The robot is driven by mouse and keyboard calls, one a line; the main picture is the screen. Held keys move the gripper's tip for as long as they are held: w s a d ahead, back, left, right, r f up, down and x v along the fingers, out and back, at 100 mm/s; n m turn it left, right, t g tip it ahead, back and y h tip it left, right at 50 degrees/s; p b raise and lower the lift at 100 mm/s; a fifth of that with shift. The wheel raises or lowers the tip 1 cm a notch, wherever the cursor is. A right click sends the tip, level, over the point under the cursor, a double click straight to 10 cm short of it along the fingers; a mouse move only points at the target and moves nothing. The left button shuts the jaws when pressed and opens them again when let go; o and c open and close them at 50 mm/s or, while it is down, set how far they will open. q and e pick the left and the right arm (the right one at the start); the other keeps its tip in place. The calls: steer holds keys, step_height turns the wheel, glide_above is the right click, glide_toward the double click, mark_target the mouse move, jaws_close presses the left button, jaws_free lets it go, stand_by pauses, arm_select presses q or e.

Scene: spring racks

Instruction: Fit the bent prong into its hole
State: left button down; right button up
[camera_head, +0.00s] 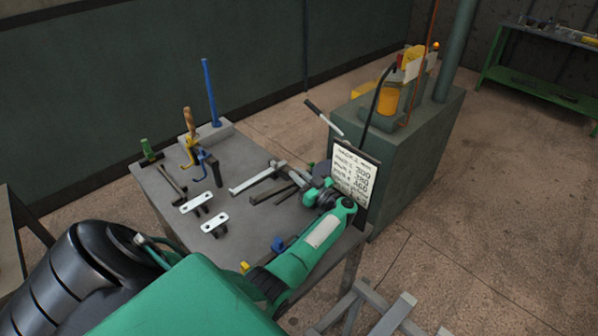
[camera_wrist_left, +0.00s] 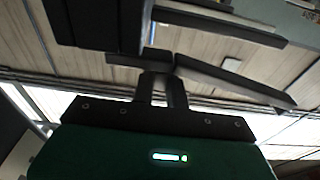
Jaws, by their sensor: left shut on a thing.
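My left gripper (camera_head: 299,182) is over the right part of the grey table, at the end of my green arm. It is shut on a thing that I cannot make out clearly. In the left wrist view, the gripper (camera_wrist_left: 163,88) has its two dark fingers close together, with dark bar-like shapes (camera_wrist_left: 235,82) beyond them. A yellow bent piece (camera_head: 188,152) and a blue bent piece (camera_head: 207,161) are beside a pale block (camera_head: 222,131) at the table's far end. I cannot tell which piece is the bent prong, and no hole shows clearly. My right gripper is not in view.
The grey table (camera_head: 158,188) holds two white plates (camera_head: 197,202) with dark legs, a hammer (camera_head: 173,181) and a tall blue rod (camera_head: 210,92). A sign (camera_head: 353,172) stands at its right edge. A green-grey cabinet (camera_head: 412,165) is behind.

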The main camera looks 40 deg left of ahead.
arm_select(q)
steer(key=shift+f+b, duration=1.05)
steer(key=shift+f, duration=0.25)
